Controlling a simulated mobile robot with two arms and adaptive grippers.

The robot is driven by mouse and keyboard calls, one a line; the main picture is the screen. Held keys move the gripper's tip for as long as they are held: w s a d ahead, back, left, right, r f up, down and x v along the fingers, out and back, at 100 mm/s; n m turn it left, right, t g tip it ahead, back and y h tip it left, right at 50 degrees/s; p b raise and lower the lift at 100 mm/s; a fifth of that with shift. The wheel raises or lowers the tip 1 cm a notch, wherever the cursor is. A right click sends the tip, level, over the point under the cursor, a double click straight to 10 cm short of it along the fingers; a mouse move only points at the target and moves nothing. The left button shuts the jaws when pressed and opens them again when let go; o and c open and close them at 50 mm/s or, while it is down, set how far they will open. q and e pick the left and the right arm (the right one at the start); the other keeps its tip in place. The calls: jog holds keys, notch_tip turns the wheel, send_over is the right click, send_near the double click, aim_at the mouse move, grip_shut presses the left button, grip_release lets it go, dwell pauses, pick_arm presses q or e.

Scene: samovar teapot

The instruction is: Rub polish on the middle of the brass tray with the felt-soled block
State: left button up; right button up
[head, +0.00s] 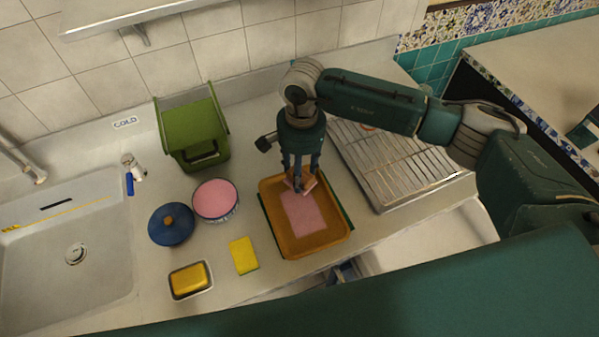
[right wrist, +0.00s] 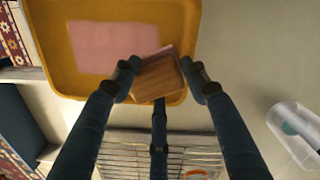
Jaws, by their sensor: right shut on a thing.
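The brass tray (head: 271,213) is a shallow yellow-orange tray on the counter, in the middle of the head view. A pale pink patch of polish (head: 304,214) covers its middle; it also shows in the right wrist view (right wrist: 108,45). My right gripper (head: 299,184) is over the tray's far part, shut on the wooden block (right wrist: 157,79), with a pinkish edge showing. The block is beside the pink patch; I cannot tell whether its sole touches the tray. A dark finger-like part at the counter's front edge (head: 345,272) may be my left gripper; its jaws are unclear.
Left of the tray are a pink-filled bowl (head: 216,202), a blue lid (head: 171,224), a yellow sponge (head: 243,255) and a dish with a yellow bar (head: 190,280). A green bin (head: 191,128) stands behind. A metal drainer (head: 395,160) lies close on the right; the sink (head: 70,290) is far left.

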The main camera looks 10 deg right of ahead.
jog(key=shift+r+p, duration=0.6)
jog(key=shift+r, duration=2.05)
jog(key=shift+r, duration=0.15)
jog(key=shift+r, duration=1.35)
